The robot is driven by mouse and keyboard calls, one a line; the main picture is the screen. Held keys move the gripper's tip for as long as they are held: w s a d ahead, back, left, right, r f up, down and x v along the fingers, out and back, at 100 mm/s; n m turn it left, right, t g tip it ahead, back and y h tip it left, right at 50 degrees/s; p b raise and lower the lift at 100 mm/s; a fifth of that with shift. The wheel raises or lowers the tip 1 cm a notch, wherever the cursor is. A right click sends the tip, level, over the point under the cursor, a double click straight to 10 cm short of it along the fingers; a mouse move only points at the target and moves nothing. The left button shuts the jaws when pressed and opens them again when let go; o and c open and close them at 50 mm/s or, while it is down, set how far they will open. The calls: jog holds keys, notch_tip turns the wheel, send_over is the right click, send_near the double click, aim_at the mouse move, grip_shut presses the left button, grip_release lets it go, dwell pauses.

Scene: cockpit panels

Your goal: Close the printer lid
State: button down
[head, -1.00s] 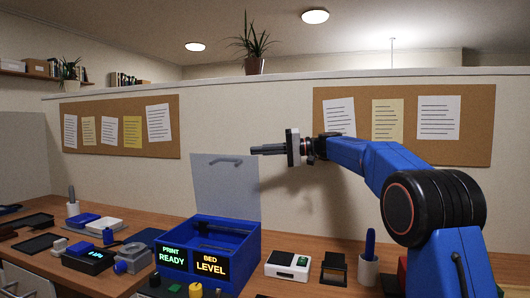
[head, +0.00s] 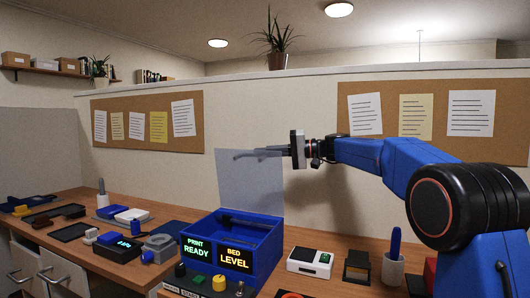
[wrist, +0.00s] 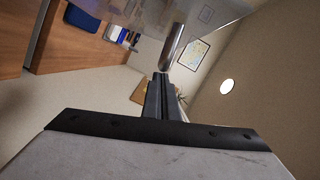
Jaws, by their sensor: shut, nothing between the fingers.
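The printer (head: 262,243) is a blue open box with lit "PRINT READY" and "BED LEVEL" displays on its front. Its pale see-through lid (head: 248,185) stands up, roughly vertical, from the back of the box. A handle (head: 243,156) sits near the top of the lid. My gripper (head: 262,151) is shut and empty, level with the lid's top edge, its fingers pointing left toward the handle. In the wrist view the shut fingertips (wrist: 163,78) lie just short of a shiny metal bar, likely the handle (wrist: 172,47); I cannot tell whether they touch.
A white device (head: 310,261), a dark stand (head: 357,266) and a pen cup (head: 393,268) are right of the printer. Grey and blue gadgets (head: 159,247) and trays crowd the desk to the left. Knobs (head: 219,283) stand in front. The space above the open box is clear.

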aim_at(244, 163)
jog(key=shift+s, duration=0.15)
jog(key=s+a+f+n, duration=0.1)
jog(key=s+a+n, duration=0.1)
jog(key=s, duration=0.5)
jog(key=s+a+f+n+t+h, duration=0.1)
jog(key=s+a+n, duration=0.2)
jog(key=s, duration=0.5)
jog(key=shift+a+n+t+h, duration=0.3)
jog(key=shift+n, duration=0.4)
